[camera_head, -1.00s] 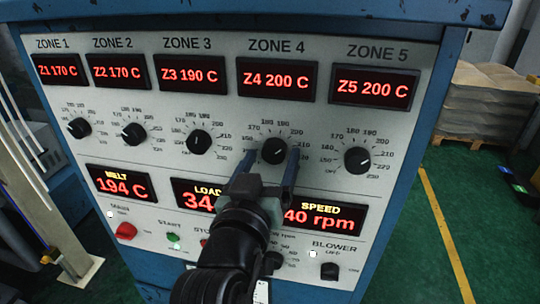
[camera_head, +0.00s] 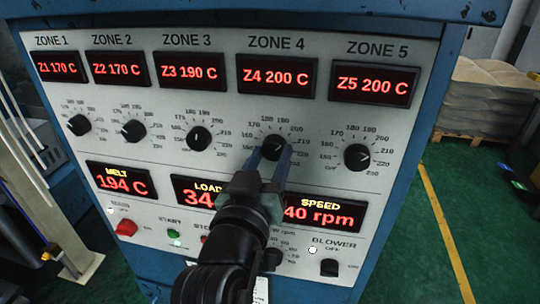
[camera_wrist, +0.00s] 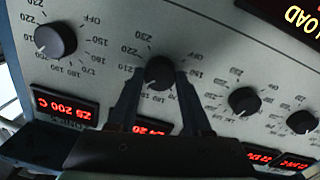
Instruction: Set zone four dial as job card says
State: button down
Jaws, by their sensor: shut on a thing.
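The zone four dial (camera_head: 273,145) is a round black knob under the red display (camera_head: 277,77) reading "Z4 200 C". My gripper (camera_head: 271,155) reaches up from below, with its two fingers closed on the sides of this dial. In the wrist view, which is upside down, the dial (camera_wrist: 159,70) sits between the tips of my gripper (camera_wrist: 159,84). The scale around the dial runs from OFF through to 230. The dial's pointer is too small and partly hidden to read. No readable job card shows.
The zone three dial (camera_head: 198,139) and zone five dial (camera_head: 357,157) flank it closely. Melt (camera_head: 121,181), load and speed (camera_head: 323,213) displays lie below, partly covered by my arm. A green start button (camera_head: 174,234) and a red knob (camera_head: 127,228) are lower left.

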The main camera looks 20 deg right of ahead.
jog(key=shift+n+p, duration=1.25)
jog(key=shift+n, duration=1.45)
jog(key=shift+c, duration=1.7)
grip_release()
jog(key=b+v, duration=0.4)
jog(key=v, duration=0.9)
jog(key=shift+f, duration=0.15)
